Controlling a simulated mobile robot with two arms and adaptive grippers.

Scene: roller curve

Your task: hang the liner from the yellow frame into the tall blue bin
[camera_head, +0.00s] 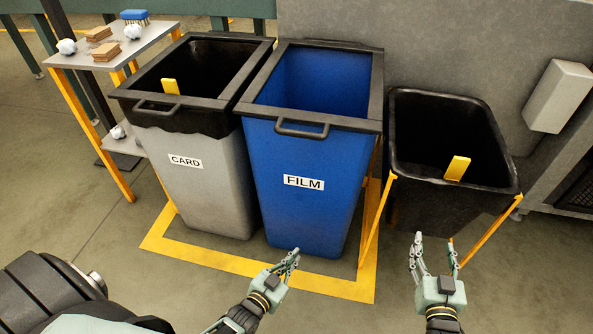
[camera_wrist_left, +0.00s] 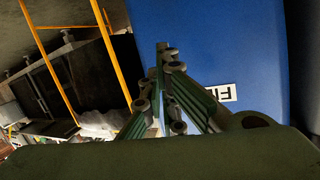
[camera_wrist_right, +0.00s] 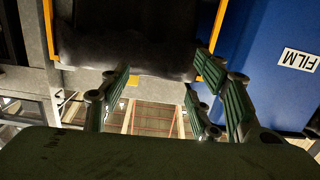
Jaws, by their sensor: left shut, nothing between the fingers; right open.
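The tall blue bin (camera_head: 301,205), labelled FILM, stands in the middle with a dark rim frame and handle; its blue inside shows bare. The black liner (camera_head: 455,213) hangs open in the yellow frame (camera_head: 369,230) at the right, with a yellow tab (camera_head: 457,168) inside. My left gripper (camera_head: 294,252) is shut and empty in front of the blue bin's lower part; the bin also fills much of the left wrist view (camera_wrist_left: 210,50). My right gripper (camera_head: 434,243) is open and empty, in front of and below the liner, which shows in the right wrist view (camera_wrist_right: 140,40).
A grey CARD bin (camera_head: 205,190) with a black liner stands left of the blue bin. A shelf (camera_head: 110,48) with blocks, a brush and crumpled balls is at upper left. A yellow floor outline (camera_head: 250,267) surrounds the bins. A pale box (camera_head: 558,96) is on the wall at right.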

